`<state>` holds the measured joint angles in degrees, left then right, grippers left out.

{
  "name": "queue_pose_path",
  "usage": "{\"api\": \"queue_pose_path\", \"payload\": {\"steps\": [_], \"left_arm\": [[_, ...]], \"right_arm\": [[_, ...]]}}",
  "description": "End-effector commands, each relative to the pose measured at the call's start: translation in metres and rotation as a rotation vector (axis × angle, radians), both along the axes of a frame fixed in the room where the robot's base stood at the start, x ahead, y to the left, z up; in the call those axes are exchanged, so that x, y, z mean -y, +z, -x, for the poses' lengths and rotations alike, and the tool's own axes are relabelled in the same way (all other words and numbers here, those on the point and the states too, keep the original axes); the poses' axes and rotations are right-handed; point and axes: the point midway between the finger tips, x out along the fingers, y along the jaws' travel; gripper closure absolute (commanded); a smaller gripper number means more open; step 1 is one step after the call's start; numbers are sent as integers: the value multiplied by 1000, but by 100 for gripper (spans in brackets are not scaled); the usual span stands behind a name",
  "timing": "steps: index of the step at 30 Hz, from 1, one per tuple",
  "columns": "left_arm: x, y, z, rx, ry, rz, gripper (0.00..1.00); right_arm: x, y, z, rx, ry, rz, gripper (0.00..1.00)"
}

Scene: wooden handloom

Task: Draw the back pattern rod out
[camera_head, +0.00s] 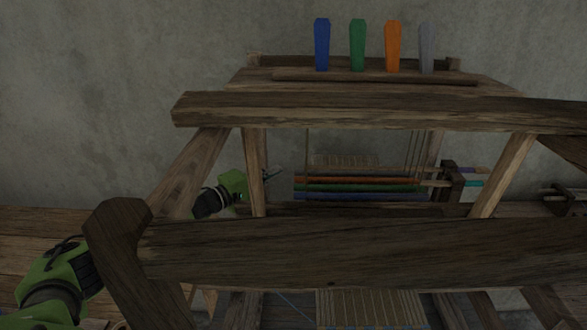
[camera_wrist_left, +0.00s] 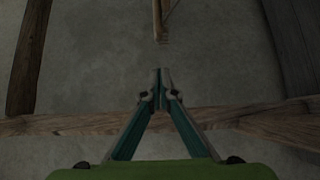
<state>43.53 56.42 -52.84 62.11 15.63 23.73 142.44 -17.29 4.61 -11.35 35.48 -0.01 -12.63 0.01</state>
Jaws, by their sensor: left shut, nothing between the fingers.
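Several coloured pattern rods lie side by side across the loom in the head view: a blue rod (camera_head: 345,196) nearest, then a green rod (camera_head: 350,188) and an orange rod (camera_head: 350,180). A dull brownish-grey bar (camera_head: 350,172) lies behind them; I cannot tell whether it is the back rod. My left gripper (camera_head: 276,174) is left of the rods' left ends, behind a loom post, and apart from them. In the left wrist view its fingers (camera_wrist_left: 161,72) are shut and empty. A thin light wooden piece (camera_wrist_left: 160,22) ends just beyond the fingertips. My right gripper is not in view.
The loom's thick front beam (camera_head: 360,250) and upper beam (camera_head: 380,110) frame the opening. A dark bracket (camera_head: 453,182) stands at the rods' right side. Blue, green, orange and grey upright pieces (camera_head: 357,45) stand on top.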

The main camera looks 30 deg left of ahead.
Motion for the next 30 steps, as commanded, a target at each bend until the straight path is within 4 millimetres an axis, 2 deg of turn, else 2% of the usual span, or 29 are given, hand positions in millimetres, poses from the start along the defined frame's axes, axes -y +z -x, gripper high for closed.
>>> {"api": "queue_pose_path", "payload": {"steps": [1, 4, 9, 15, 26, 30], "left_arm": [[5, 2, -11, 3, -1, 2, 100], [10, 2, -27, 3, 0, 1, 100], [33, 1, -37, -1, -2, 2, 100], [44, 0, -42, -1, 0, 1, 100], [45, 0, -43, -1, 0, 0, 100], [58, 1, -49, 1, -2, 3, 100]], "right_arm": [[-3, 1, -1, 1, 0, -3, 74], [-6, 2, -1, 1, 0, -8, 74], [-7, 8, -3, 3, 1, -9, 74], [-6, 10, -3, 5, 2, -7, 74], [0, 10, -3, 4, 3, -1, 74], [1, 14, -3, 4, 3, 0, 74]]}}
